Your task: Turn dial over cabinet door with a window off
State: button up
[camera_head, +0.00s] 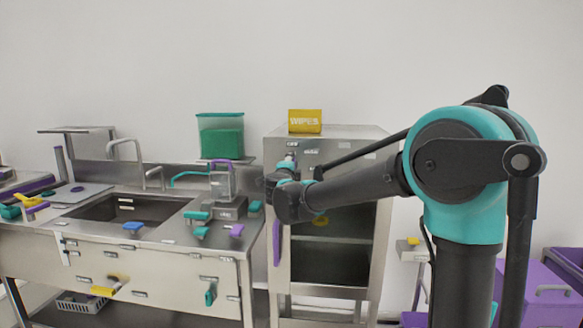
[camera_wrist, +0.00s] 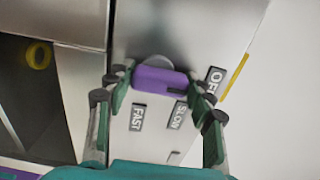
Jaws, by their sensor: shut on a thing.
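The purple dial (camera_wrist: 160,80) sits on a round grey base on a metal panel in the wrist view. OFF (camera_wrist: 214,79), SLOW (camera_wrist: 178,115) and FAST (camera_wrist: 138,117) labels lie around it. The dial's handle lies crosswise, with a dark mark at its right end near SLOW. My gripper (camera_wrist: 161,75) has its green fingers on either side of the handle and is shut on it. In the head view, my arm reaches to the upper front of the steel cabinet (camera_head: 358,143), above its dark-windowed door (camera_head: 335,262); the dial is hidden there.
A yellow wipes box (camera_head: 305,121) stands on the cabinet. A sink counter (camera_head: 150,240) with several small objects and a green container (camera_head: 220,135) is at left. Purple bins (camera_head: 550,290) stand at right behind my arm.

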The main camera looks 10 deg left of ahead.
jog(key=o, duration=1.2)
jog(key=shift+c, duration=0.2)
jog(key=shift+s, duration=0.1)
jog(key=s, duration=1.1)
jog(key=shift+s+a, duration=0.2)
jog(key=shift+s, duration=0.2)
